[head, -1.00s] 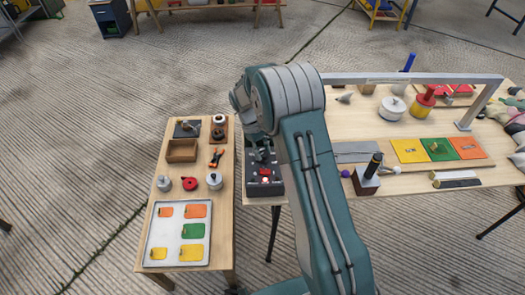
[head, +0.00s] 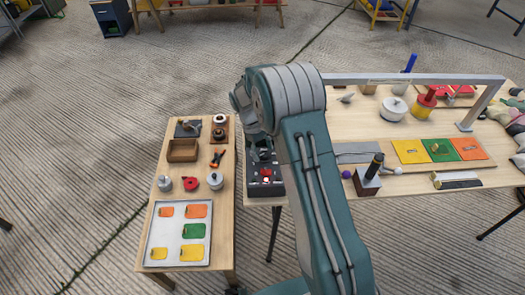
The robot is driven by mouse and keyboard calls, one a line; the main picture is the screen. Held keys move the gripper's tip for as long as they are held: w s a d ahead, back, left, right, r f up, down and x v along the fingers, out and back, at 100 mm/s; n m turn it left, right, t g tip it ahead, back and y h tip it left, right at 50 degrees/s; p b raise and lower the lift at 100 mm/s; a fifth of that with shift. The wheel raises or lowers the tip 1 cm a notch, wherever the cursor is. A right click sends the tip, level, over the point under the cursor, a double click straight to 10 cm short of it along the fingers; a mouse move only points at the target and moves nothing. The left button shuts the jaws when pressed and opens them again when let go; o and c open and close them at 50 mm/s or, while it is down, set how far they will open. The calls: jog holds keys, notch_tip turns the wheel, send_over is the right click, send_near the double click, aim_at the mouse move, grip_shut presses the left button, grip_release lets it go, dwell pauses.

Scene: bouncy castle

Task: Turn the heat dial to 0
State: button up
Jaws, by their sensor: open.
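A dark control box (head: 265,186) with a red part (head: 266,172) and small pale marks stands at the left end of the large table. I cannot make out the heat dial or its setting; it may be hidden under my gripper or be too small to tell. My gripper (head: 262,156) is a dark shape just over the back part of the box, partly covered by my arm. It is open, and I see nothing held in it. Whether it touches the box I cannot tell.
The large wooden table (head: 400,118) holds a grey frame (head: 410,78), a colored panel board (head: 484,163) and a black-handled block (head: 367,182). A lower table (head: 157,185) at left holds a tray (head: 155,228), a wooden box (head: 182,150) and small pots. A gap separates the tables.

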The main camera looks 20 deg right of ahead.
jog(key=v, duration=1.2)
